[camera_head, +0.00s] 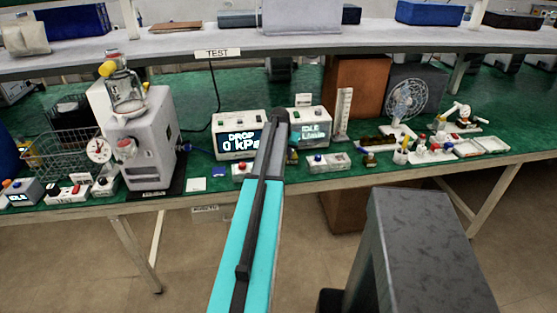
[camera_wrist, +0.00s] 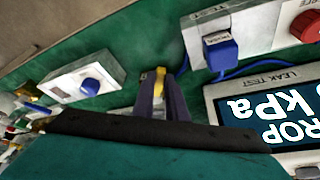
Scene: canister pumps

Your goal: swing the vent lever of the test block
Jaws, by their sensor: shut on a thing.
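In the wrist view my gripper (camera_wrist: 162,92) has its two dark fingers closed around a small yellow piece (camera_wrist: 160,74), which looks like the tip of the vent lever. The fingers hide most of the lever and the block under it. In the head view a small dark block with a yellowish part (camera_head: 293,156) shows just right of my arm, likely the test block. My arm hides the gripper in that view. The lever's angle cannot be told.
A white box with a blue knob (camera_wrist: 90,87) stands on one side of the fingers. A white box with a blue plug (camera_wrist: 220,52) and red knob stands on the other. The DROP display (camera_head: 240,137) is close behind. A white pump (camera_head: 150,140) stands at left.

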